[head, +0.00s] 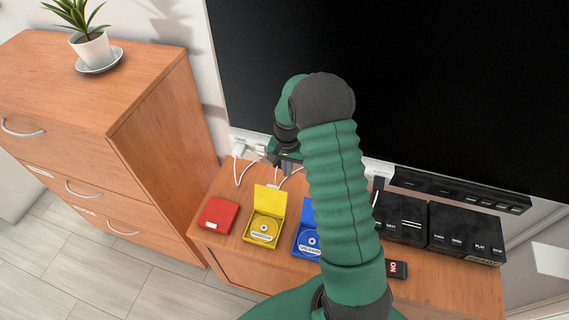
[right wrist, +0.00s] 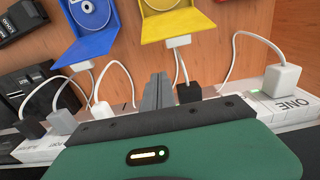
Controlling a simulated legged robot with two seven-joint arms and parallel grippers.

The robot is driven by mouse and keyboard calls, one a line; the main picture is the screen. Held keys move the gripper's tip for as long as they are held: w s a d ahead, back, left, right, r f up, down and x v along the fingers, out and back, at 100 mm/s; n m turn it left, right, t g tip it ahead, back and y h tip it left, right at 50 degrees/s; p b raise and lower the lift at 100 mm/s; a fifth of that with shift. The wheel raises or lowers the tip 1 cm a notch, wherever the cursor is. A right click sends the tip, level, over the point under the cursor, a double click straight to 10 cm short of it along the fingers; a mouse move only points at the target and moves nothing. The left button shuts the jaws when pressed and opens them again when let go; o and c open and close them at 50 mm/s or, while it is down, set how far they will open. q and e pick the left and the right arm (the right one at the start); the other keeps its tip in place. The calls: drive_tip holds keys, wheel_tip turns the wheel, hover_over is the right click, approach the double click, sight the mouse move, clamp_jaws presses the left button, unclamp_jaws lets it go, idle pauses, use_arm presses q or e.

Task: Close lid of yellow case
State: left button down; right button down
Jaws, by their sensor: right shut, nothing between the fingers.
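The yellow case (head: 263,229) stands open on the wooden cabinet, with a disc inside. Its lid (head: 270,200) is raised at the side toward the TV. In the right wrist view the yellow lid (right wrist: 180,27) is at the top, just beyond my fingers. My right gripper (head: 286,160) is behind the lid, near the power strip, and apart from the case. Its grey fingers (right wrist: 157,92) are together, with nothing between them. My left gripper is not in view.
A closed red case (head: 218,215) is left of the yellow one. An open blue case (head: 307,238) is at its right, partly hidden by my arm. White cables and plugs (right wrist: 283,79) surround my fingers. Black boxes (head: 465,232) stand at the right; the TV (head: 450,90) rises behind.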

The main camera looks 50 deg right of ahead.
sight(271, 199)
drive_tip(key=a+f, duration=0.1)
drive_tip(key=s+a+f+p, duration=0.1)
drive_tip(key=a+f, duration=0.1)
drive_tip(key=shift+s+a+p, duration=0.15)
drive_tip(key=shift+s+p, duration=0.1)
drive_tip(key=shift+p, duration=0.1)
drive_tip(key=shift+f, duration=0.1)
